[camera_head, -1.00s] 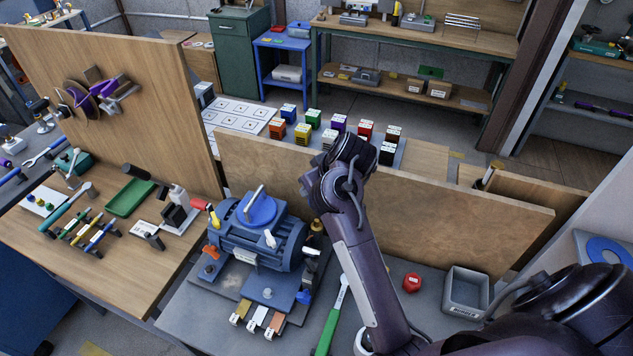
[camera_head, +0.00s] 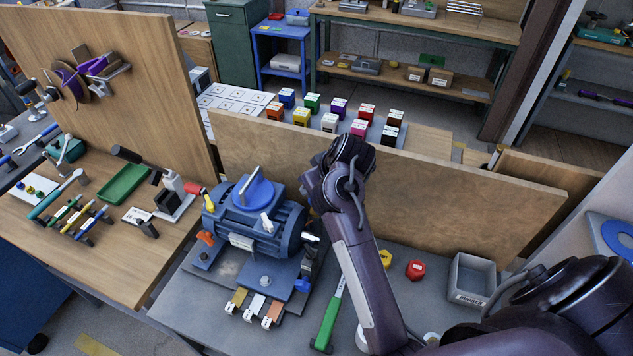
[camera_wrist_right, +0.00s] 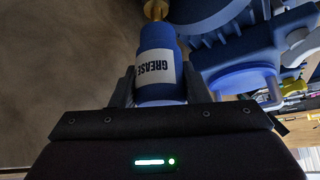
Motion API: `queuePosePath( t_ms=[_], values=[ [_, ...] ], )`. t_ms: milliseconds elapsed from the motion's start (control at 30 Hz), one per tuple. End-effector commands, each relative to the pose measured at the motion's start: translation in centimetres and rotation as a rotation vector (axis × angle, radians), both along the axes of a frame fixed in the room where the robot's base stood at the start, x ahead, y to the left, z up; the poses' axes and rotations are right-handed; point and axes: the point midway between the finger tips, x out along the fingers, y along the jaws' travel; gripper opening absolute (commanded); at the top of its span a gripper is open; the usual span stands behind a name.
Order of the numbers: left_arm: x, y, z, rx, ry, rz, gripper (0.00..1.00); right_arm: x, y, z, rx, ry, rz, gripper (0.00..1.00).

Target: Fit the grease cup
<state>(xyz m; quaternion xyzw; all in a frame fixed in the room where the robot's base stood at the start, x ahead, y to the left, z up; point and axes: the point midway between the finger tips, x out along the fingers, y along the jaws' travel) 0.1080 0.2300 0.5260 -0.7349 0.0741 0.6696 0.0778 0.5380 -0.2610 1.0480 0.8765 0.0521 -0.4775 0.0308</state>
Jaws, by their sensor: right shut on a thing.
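The grease cup (camera_wrist_right: 155,62), a blue bottle shape with a white "GREASE" label, shows in the right wrist view. My right gripper (camera_wrist_right: 160,82) is shut on it, with one finger on each side. A gold-coloured piece (camera_wrist_right: 155,9) shows at its far end; whether it belongs to the cup or to the motor I cannot tell. The blue motor (camera_head: 255,225) stands on the bench, and its ribbed housing (camera_wrist_right: 225,22) is close to the cup's right. In the head view my right arm hides its own gripper and the cup. My left gripper is not in view.
A wooden panel (camera_head: 430,195) stands close behind the motor. A green-handled tool (camera_head: 329,318), a yellow piece (camera_head: 385,260), a red piece (camera_head: 415,269) and a grey bin (camera_head: 471,279) are on the bench. A green tray (camera_head: 124,184) and tools crowd the left table.

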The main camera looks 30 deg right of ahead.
Motion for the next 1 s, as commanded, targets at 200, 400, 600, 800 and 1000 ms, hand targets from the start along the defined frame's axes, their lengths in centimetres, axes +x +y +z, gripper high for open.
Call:
queuePosePath(
  t_ms=[200, 400, 600, 800, 1000],
  values=[
    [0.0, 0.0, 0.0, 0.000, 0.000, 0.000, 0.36, 0.0, 0.0, 0.1, 0.000, -0.001, 0.000, 0.17],
    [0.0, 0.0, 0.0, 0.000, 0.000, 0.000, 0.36, 0.0, 0.0, 0.1, 0.000, -0.001, 0.000, 0.17],
    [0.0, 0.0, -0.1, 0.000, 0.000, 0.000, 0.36, 0.0, 0.0, -0.1, 0.000, -0.001, 0.000, 0.17],
    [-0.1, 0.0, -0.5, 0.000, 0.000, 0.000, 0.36, 0.0, 0.0, -0.5, 0.000, -0.001, 0.000, 0.17],
    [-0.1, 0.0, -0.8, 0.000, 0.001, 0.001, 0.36, 0.0, 0.0, -0.9, -0.001, -0.001, -0.001, 0.17]
  ],
)
